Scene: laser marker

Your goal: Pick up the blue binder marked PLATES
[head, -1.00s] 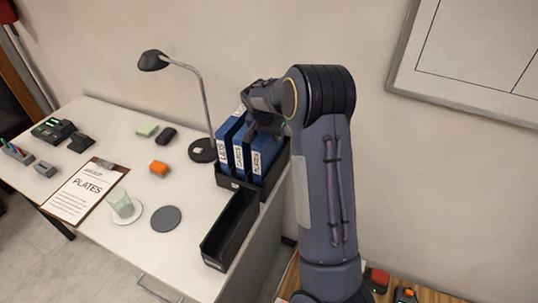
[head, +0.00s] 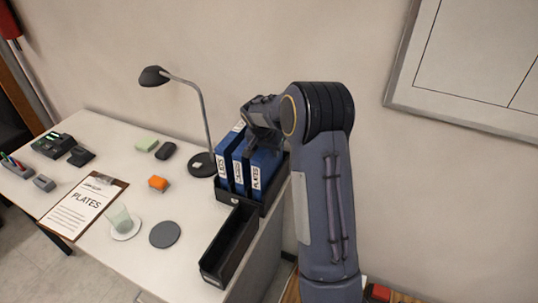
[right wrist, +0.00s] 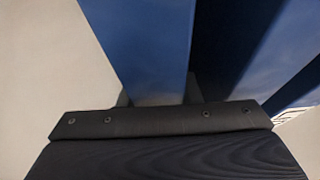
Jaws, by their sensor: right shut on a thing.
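The blue binder marked PLATES (head: 257,176) stands upright at the right end of a row in a black holder (head: 232,197) on the desk. Its white label faces the front. My right gripper (head: 262,146) reaches down from above and is shut on the top part of this binder; the arm partly hides the contact. In the right wrist view, a blue binder (right wrist: 150,55) runs between the finger tips, and another blue binder shows at the right. My left gripper is not in view.
Two other blue binders, LIDS (head: 223,166) and one in the middle (head: 238,172), stand close beside it. A desk lamp (head: 205,120) is just left of the holder. An empty black tray (head: 228,245) lies in front.

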